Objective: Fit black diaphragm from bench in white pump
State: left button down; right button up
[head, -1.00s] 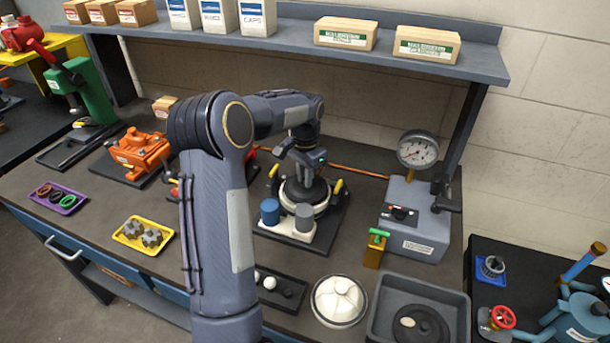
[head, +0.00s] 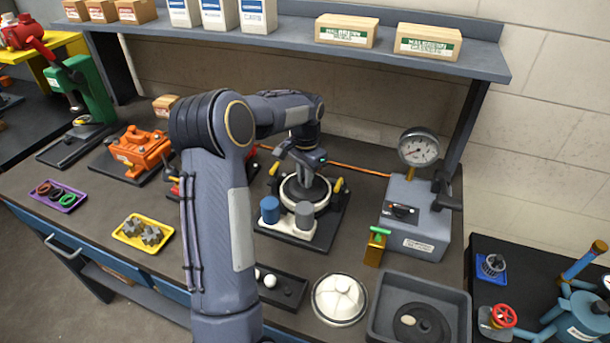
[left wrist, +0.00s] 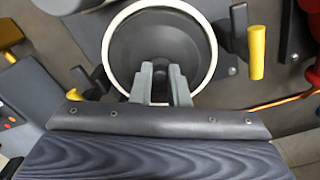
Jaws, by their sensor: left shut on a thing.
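The white pump (head: 299,235) stands in the middle of the bench, its round white-rimmed opening facing up. The rim also shows in the left wrist view (left wrist: 108,45). My left gripper (head: 306,172) is above the opening, its fingers (left wrist: 161,76) pointing down and close together. It is shut on the black diaphragm (head: 314,190), a dark round piece within the ring's outline. In the left wrist view, the diaphragm (left wrist: 160,30) fills the ring as a dark disc. I cannot tell whether it is fully seated. My right gripper is not in view.
A white domed cover (head: 339,299) and a grey tray (head: 375,322) with dark round parts lie at the front. A grey gauge unit (head: 415,222) stands right of the pump. Yellow-handled clamps (left wrist: 257,52) flank the ring. An orange device (head: 140,150) is at left.

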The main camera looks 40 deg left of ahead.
pick_arm(q)
jog(key=shift+f+b, duration=0.4)
jog(key=shift+f, duration=0.25)
jog(key=c, duration=1.3)
grip_release()
jog(key=shift+r+p, duration=2.55)
jog(key=shift+r, duration=0.55)
jog(key=shift+r, duration=0.2)
notch_tip(320, 180, up, 7)
jog(key=shift+r+b, duration=0.15)
jog(key=shift+b, duration=0.5)
